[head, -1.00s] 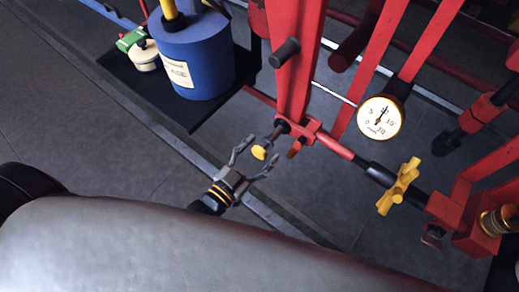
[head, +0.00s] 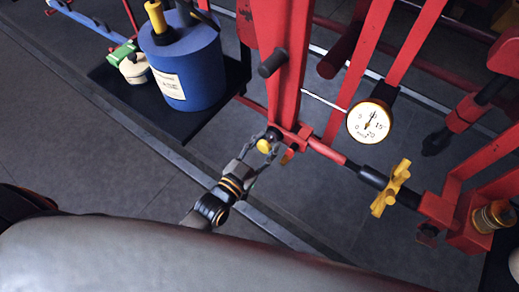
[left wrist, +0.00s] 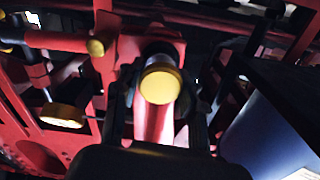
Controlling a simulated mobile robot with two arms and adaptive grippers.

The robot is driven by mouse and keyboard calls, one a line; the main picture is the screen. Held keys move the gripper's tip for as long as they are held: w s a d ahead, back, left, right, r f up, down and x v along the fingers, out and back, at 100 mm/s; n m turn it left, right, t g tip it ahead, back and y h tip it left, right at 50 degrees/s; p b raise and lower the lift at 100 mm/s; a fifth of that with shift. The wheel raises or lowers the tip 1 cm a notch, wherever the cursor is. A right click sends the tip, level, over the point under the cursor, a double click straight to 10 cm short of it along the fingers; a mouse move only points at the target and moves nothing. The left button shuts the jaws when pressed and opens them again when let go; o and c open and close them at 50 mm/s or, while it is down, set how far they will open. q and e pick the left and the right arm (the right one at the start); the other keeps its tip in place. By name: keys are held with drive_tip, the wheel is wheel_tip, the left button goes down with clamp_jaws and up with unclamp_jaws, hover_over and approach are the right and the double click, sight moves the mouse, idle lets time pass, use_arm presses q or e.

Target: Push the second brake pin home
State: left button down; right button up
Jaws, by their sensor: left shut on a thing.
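A brake pin with a round yellow head (head: 263,146) sits at the foot of a red upright (head: 279,80) in the head view. My left gripper (head: 268,143) is shut on this pin, with a finger on either side of its head. In the left wrist view the yellow head (left wrist: 160,83) is seen end-on between the dark fingers (left wrist: 162,72), in front of a red bracket. My right gripper is not in view.
A red and black rod with a yellow cross handle (head: 391,188) runs right of the pin. A dial gauge (head: 369,121) stands above it. A blue drum (head: 186,66) stands on a dark platform at upper left. The floor (head: 120,160) at left is clear.

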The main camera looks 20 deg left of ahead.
use_arm(q)
drive_tip(key=shift+w, duration=0.1)
drive_tip(key=c, duration=0.8)
unclamp_jaws()
drive_tip(key=shift+w+d, duration=0.1)
drive_tip(key=shift+o, duration=0.2)
drive_tip(key=v, duration=1.2)
